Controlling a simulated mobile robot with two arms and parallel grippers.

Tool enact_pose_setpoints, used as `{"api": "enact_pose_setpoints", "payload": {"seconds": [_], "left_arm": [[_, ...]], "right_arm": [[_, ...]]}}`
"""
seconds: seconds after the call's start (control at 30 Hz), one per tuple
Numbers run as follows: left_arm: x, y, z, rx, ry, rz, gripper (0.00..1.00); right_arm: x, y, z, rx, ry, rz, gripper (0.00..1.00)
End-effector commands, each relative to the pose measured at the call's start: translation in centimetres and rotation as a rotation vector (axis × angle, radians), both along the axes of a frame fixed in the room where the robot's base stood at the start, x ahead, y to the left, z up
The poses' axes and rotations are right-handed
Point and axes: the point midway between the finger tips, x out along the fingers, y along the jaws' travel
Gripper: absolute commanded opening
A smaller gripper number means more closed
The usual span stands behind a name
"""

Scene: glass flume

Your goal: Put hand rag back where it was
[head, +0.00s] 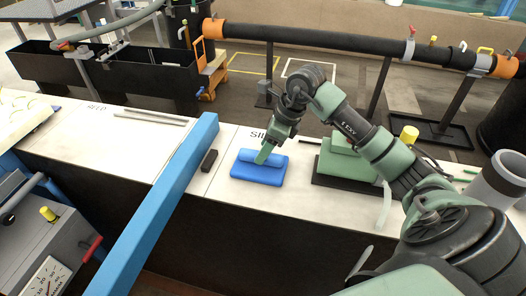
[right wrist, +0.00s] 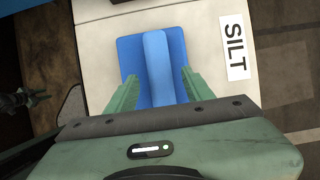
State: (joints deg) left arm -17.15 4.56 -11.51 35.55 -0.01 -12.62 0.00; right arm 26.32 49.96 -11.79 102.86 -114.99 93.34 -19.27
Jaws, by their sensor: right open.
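The hand rag (head: 258,171) is a blue folded cloth on the white bench top, close to the "SILT" label (head: 257,134). In the right wrist view the rag (right wrist: 154,45) lies flat with a raised fold along its middle. My right gripper (head: 263,156) is right over the rag. In the wrist view its two green fingers (right wrist: 155,90) are apart, one on each side of the raised fold. I cannot tell whether they touch the cloth.
A blue beam (head: 160,200) crosses the bench left of the rag. A small dark block (head: 209,160) lies between them. Green stacked blocks on a dark base (head: 335,185) stand to the right, with a grey cylinder (head: 497,182) beyond. Bare bench (head: 150,145) shows at the left.

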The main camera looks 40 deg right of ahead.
Motion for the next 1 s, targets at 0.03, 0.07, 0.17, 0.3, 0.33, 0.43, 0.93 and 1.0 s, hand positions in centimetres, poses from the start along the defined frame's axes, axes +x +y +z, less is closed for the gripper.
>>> {"api": "enact_pose_setpoints", "payload": {"seconds": [0.03,0.07,0.17,0.3,0.33,0.43,0.93,1.0], "left_arm": [[0.0,0.0,-0.5,0.0,0.0,0.0,0.36],[0.0,0.0,-0.7,0.0,0.0,0.0,0.36],[0.0,0.0,-1.2,0.0,0.0,0.001,0.36],[0.0,0.0,-1.7,0.0,0.0,0.001,0.36],[0.0,0.0,-1.8,0.0,0.0,0.001,0.36],[0.0,0.0,-1.9,0.0,0.0,0.001,0.36],[0.0,0.0,-2.1,0.0,0.0,0.002,0.36],[0.0,0.0,-2.0,0.0,0.0,0.002,0.36]], "right_arm": [[-0.2,-0.4,0.8,-0.005,-0.004,0.0,0.52],[-0.4,-0.6,1.4,-0.007,-0.006,0.001,0.52],[-1.1,-1.2,3.5,-0.007,-0.007,-0.001,0.52],[-1.9,-1.8,6.2,-0.005,-0.005,-0.001,0.52],[-2.1,-2.0,6.7,-0.005,-0.004,0.0,0.52],[-2.5,-2.3,8.2,-0.003,-0.004,0.0,0.52],[-3.1,-2.6,9.6,-0.002,0.0,0.001,0.52],[-3.0,-2.5,9.6,0.001,-0.001,0.002,0.52]]}}
